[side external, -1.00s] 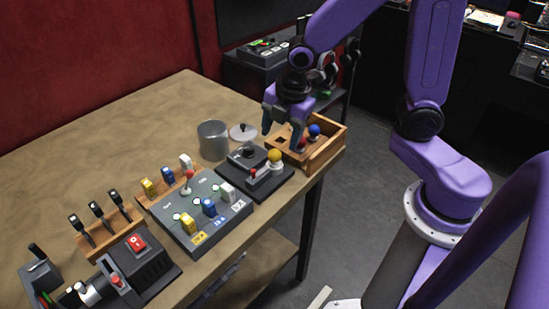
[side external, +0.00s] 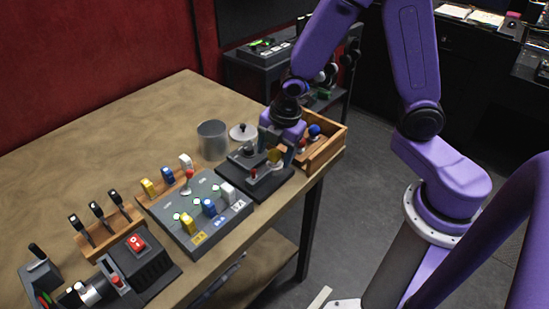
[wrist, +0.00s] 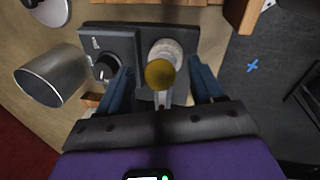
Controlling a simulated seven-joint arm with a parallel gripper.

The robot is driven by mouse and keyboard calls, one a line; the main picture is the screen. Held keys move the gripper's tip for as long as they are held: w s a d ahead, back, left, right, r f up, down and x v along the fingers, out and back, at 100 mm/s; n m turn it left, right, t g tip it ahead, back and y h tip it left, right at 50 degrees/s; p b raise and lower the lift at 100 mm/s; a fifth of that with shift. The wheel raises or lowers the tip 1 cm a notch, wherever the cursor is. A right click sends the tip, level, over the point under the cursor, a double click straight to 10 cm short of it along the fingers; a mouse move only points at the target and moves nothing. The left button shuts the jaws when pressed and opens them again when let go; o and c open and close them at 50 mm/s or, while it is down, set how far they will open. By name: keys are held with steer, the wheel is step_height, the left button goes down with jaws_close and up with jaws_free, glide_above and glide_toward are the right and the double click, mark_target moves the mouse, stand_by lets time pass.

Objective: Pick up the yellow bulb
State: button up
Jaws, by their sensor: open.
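The yellow bulb (wrist: 160,74) sits on a white base on the dark device (wrist: 103,40) in the wrist view. In the side view the yellow bulb (side external: 274,156) is partly hidden behind my gripper. My gripper (wrist: 163,85) is open, with one finger on each side of the bulb. In the side view my gripper (side external: 276,148) points down over the right part of the device.
A wooden box (side external: 325,150) with a blue bulb (side external: 314,130) stands just right of my gripper. A metal cup (side external: 212,140) and a lid (side external: 243,133) stand to the left and behind. A grey switch panel (side external: 205,235) lies further left.

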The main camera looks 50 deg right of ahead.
mark_target(275, 150)
steer(key=c, duration=1.1)
steer(key=shift+r, duration=0.2)
steer(key=shift+r, duration=0.5)
step_height(275, 150, up, 2)
steer(key=shift+r, duration=0.1)
steer(key=shift+s+d+r, duration=0.45)
steer(key=shift+s+r, duration=1.15)
steer(key=shift+s, duration=0.7)
steer(key=shift+s+d+r, duration=0.5)
steer(key=shift+s+r, duration=1.05)
steer(key=shift+s, duration=0.7)
steer(key=shift+s+d+r, duration=0.45)
steer(key=shift+s+r, duration=1.15)
steer(key=shift+s, duration=0.7)
